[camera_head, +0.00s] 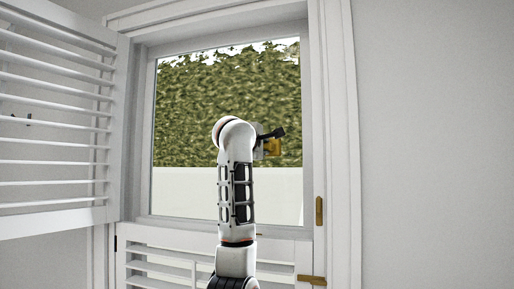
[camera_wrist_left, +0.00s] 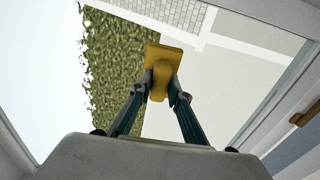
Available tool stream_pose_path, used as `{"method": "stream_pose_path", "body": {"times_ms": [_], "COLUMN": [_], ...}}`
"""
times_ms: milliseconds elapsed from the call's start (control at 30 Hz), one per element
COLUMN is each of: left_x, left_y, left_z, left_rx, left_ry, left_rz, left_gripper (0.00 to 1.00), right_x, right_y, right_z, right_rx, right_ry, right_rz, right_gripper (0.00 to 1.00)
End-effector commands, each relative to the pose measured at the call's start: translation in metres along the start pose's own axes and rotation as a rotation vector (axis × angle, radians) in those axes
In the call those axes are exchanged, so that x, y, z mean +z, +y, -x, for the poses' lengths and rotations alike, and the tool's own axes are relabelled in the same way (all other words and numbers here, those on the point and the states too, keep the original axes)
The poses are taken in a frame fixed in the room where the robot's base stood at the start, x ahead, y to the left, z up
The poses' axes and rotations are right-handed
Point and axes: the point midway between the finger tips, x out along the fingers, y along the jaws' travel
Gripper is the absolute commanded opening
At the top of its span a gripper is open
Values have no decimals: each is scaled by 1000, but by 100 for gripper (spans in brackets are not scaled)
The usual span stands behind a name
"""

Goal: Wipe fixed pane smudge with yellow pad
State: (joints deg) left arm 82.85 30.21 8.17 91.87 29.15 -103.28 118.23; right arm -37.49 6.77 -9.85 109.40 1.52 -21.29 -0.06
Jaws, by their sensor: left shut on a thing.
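I cannot tell whether the pad touches the glass. No smudge can be made out on the pane; my arm hides part of it. My right gripper is not in view.
A white louvred shutter (camera_head: 55,150) stands open at the left. Another louvred panel (camera_head: 160,265) is below the sill. Brass hardware (camera_head: 319,211) is on the right frame. A green hedge (camera_head: 190,110) and pale wall show beyond the glass. The right wall (camera_head: 430,140) is bare.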

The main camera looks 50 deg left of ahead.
Motion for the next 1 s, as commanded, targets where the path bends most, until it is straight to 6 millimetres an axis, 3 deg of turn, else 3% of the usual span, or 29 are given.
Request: {"method": "stream_pose_path", "body": {"times_ms": [300, 800, 1000], "left_x": [7, -30, -35], "left_y": [0, 0, 0], "left_z": [-2, 0, 0], "left_rx": [0, 0, -1], "left_ry": [-2, 1, 1], "left_rz": [2, 2, 0], "left_gripper": [0, 0, 0], "right_x": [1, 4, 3], "right_y": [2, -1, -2], "right_z": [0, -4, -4], "right_rx": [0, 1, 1], "right_ry": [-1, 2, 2], "right_rz": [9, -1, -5], "right_gripper": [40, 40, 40]}}
